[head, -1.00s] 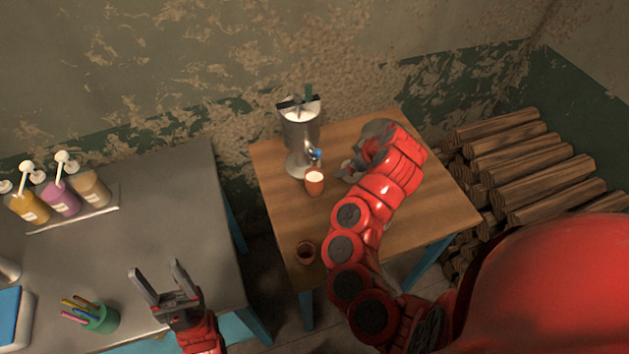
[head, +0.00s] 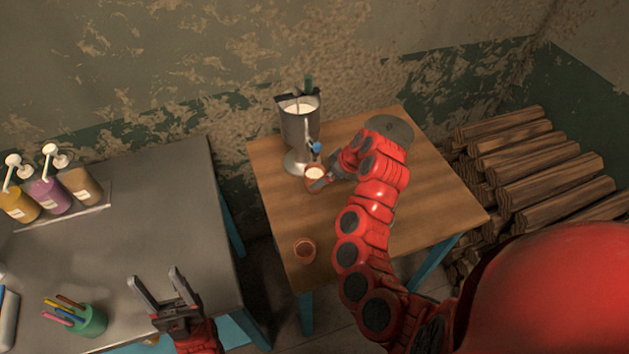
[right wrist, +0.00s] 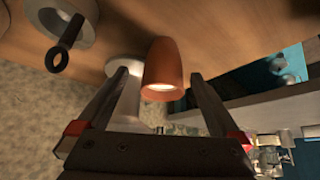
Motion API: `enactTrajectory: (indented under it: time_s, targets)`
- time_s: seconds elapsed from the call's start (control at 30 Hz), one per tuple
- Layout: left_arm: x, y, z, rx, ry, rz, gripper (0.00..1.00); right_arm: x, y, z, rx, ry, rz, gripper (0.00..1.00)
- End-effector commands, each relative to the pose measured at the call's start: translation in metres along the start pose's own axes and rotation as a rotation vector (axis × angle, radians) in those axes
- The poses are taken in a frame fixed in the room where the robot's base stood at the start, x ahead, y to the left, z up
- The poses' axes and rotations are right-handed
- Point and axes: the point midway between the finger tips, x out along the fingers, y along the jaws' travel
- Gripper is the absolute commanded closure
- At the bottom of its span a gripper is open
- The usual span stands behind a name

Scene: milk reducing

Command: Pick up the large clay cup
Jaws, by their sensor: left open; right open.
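A clay cup (head: 312,185) with white liquid in it stands on the wooden table, just in front of the metal dispenser (head: 298,128). It looks taller than the other clay cup (head: 304,252), which stands near the table's front left corner. In the right wrist view the orange-brown cup (right wrist: 164,62) shows between and ahead of the open fingers of my right gripper (right wrist: 158,82). In the head view my right gripper (head: 327,180) is right beside this cup and partly covers it. My left gripper (head: 158,290) is open and empty over the grey counter.
A dark round disc (head: 390,130) lies on the wooden table (head: 420,190) behind my right arm. The grey counter (head: 130,225) holds pump bottles (head: 45,192) and a green pen cup (head: 90,320). Stacked logs (head: 530,165) lie to the right. The table's front middle is clear.

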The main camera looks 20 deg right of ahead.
Motion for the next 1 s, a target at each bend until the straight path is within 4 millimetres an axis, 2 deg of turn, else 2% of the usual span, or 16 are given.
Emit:
enactTrajectory:
  time_s: [0.23, 0.4, 0.6, 1.0]
  targets:
    - [0.012, -0.001, -0.002, 0.0, 0.0, 0.0, 0.4, 0.011, -0.003, -0.005, 0.001, 0.0, -0.003, 0.0]
    - [0.022, -0.001, -0.004, 0.0, 0.0, 0.0, 0.4, 0.029, -0.008, -0.009, 0.0, -0.003, -0.007, 0.0]
    - [0.026, -0.001, -0.004, 0.0, 0.0, 0.0, 0.4, 0.046, -0.005, -0.008, -0.003, -0.002, 0.0, 0.0]
    - [0.026, -0.001, -0.004, 0.0, 0.0, 0.0, 0.4, 0.053, -0.005, -0.008, -0.001, 0.0, 0.0, 0.02]
